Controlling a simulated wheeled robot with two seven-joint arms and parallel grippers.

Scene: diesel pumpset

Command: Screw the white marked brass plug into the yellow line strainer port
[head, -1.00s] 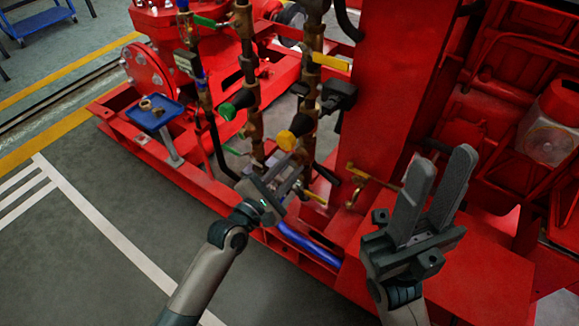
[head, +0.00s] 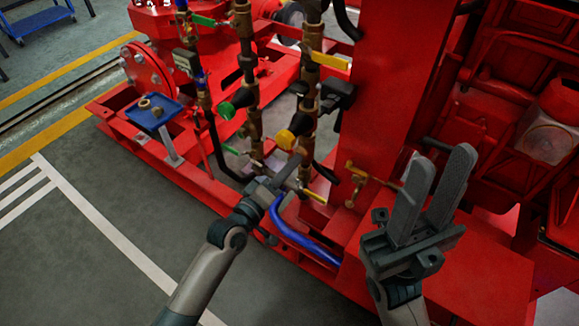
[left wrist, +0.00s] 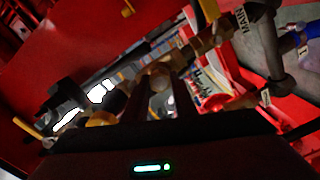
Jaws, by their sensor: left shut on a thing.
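My left gripper (head: 291,173) is at the lower end of the yellow-marked pipe line, below its yellow round knob (head: 286,139). Its fingers are shut on a small brass piece. In the left wrist view a brass hex piece (left wrist: 159,74) shows at the fingertips, in line with brass pipework. I take it for the plug; its white mark cannot be made out. The strainer port is hidden at the fingertips, so I cannot tell how far the plug sits in it. My right gripper (head: 433,195) is open and empty, raised at the right.
A blue tray (head: 143,120) with brass fittings stands on a post at the left. The green-knob line (head: 227,111) runs beside the yellow one. A blue hose (head: 300,238) lies just right of my left gripper. A red column (head: 395,90) rises at the right.

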